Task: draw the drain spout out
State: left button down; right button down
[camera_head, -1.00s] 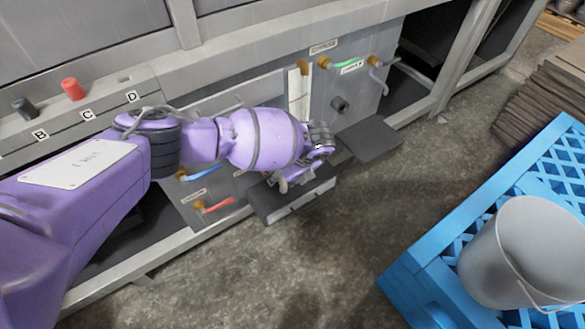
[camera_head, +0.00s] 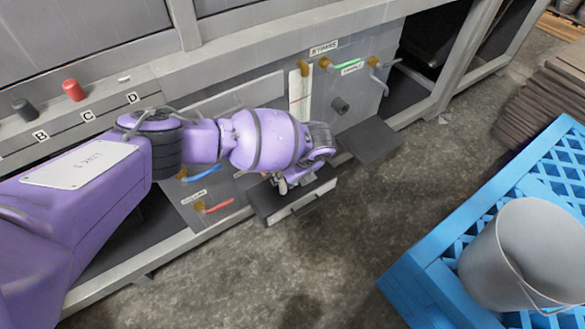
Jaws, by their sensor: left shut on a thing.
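My left gripper (camera_head: 294,182) reaches down in front of the grey machine panel, over a dark box-shaped ledge low on the panel. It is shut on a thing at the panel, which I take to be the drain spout. The spout is hidden behind my own wrist and fingers, so how far it stands out cannot be told. My right gripper is not in view.
The dark ledge (camera_head: 318,198) and a dark flat plate (camera_head: 370,141) jut from the machine. Valves with blue, red and green handles sit on the panel. A grey bucket (camera_head: 520,255) stands on a blue crate (camera_head: 425,262) at right. Floor between is clear.

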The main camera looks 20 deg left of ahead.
aim_at(282, 190)
pick_arm(q)
jog(key=shift+s+d+f+p, duration=0.15)
jog(key=shift+s+p, duration=0.05)
jog(key=shift+s, duration=0.2)
jog(key=shift+s+d+f+p, duration=0.1)
jog(key=shift+s+p, duration=0.05)
jog(key=shift+s, duration=0.25)
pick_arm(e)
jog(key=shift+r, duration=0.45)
pick_arm(q)
jog(key=shift+s+d+p, duration=0.4)
jog(key=shift+s+d, duration=0.15)
jog(key=shift+d, duration=0.15)
jog(key=shift+s+d+f+p, duration=0.1)
jog(key=shift+s+d+p, duration=0.25)
jog(key=shift+d, duration=0.35)
jog(key=shift+s+d+p, duration=0.2)
jog(key=shift+s+d, duration=0.15)
jog(key=shift+d, duration=0.3)
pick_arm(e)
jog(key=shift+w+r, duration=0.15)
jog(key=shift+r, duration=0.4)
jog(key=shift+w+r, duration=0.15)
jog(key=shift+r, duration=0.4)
